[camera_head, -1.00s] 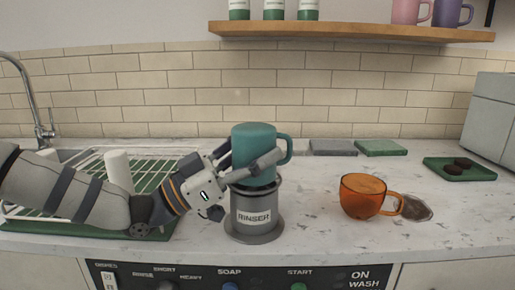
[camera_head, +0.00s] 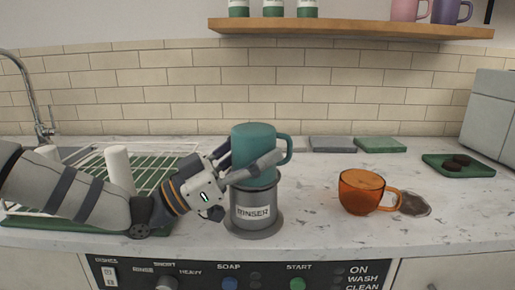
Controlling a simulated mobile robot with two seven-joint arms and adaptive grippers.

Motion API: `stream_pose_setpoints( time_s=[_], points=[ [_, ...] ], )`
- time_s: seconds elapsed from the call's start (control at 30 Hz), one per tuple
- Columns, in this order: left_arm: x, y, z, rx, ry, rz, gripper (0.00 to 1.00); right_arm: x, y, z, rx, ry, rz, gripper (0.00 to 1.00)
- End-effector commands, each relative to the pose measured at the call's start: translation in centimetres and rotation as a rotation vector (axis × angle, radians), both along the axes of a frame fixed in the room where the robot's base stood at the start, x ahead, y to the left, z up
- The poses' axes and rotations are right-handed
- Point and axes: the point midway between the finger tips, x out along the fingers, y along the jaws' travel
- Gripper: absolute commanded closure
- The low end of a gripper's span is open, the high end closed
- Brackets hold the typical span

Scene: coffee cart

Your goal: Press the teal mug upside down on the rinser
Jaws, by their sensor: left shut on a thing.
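The teal mug (camera_head: 254,143) is upside down on top of the grey rinser (camera_head: 253,213), its handle to the right. Its rim is down at or inside the rinser's top; the exact contact is hidden by my finger. My left gripper (camera_head: 247,169) comes in from the left and is shut on the mug, with a finger across its front near the rim. My right gripper is not in view.
A dish rack (camera_head: 80,180) with white cups is at left under my arm. Folded cloths (camera_head: 380,145) and a green tray (camera_head: 459,168) lie at the back right.

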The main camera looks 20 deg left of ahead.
Motion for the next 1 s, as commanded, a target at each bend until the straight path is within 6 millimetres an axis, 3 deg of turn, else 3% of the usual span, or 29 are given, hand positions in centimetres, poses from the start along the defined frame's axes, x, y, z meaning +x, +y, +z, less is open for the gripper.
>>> stream_pose_setpoints(
  time_s=[0.03, 1.0],
  points=[
    [0.37, 0.31, -1.83, 0.007, 0.031, 0.008, 0.78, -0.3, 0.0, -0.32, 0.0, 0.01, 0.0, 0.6],
    [0.52, 0.45, -2.62, 0.009, 0.031, 0.013, 0.78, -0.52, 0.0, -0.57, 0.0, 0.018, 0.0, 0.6]
  ],
)
